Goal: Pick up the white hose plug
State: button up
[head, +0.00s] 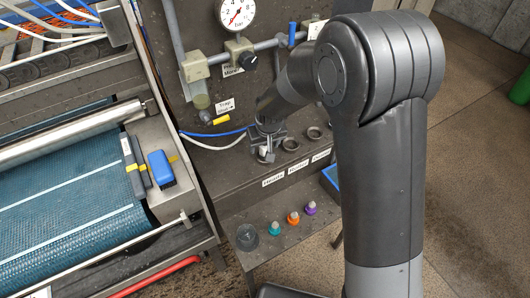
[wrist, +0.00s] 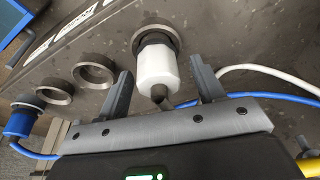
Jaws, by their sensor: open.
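The white hose plug (wrist: 155,72) shows in the wrist view with its top end at a dark ring socket (wrist: 171,37); how deep it sits I cannot tell. Its lower end narrows to a dark stem near my gripper's palm. My gripper (wrist: 161,70) is open, with one finger on each side of the plug and a visible gap to both. In the head view my gripper (head: 267,138) is over the left end of the socket row, and the plug (head: 263,152) is partly hidden beneath it. A white hose (head: 210,144) runs in from the left.
Two empty rings (wrist: 94,70) stand beside the plug; a blue plug (wrist: 20,122) is at a farther ring. A blue hose (wrist: 265,97) passes close to my right finger. Small coloured bottles (head: 293,218) stand on a lower shelf.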

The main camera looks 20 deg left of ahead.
jog(key=c, duration=1.2)
jog(key=shift+o, duration=0.2)
jog(key=shift+r, duration=0.1)
